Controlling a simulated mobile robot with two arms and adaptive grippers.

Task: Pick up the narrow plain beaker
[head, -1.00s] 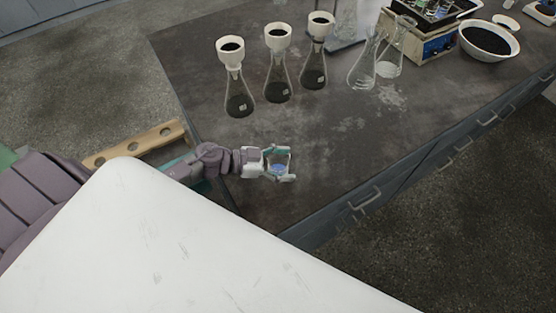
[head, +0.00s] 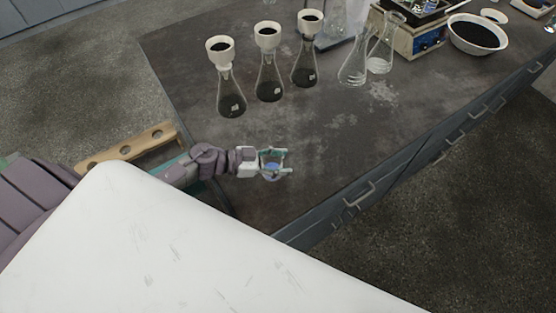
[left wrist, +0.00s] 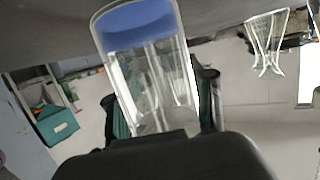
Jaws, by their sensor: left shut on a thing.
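A small clear glass beaker with blue at its base (head: 271,171) is between the fingers of my left gripper (head: 275,165), near the bench's front left corner. In the left wrist view the beaker (left wrist: 150,70) shows large and clear, with its blue end toward the bench surface at the top of the picture. The left gripper (left wrist: 163,110) is shut on it, one dark finger at each side. I cannot tell whether the beaker touches the bench. My right gripper is not in view.
Several flasks stand on the dark bench (head: 190,65): three hold dark material under white funnels (head: 268,38), and clear ones (head: 354,68) stand further right. A white bowl of black grains (head: 477,35) is at the right. Bench around the beaker is clear.

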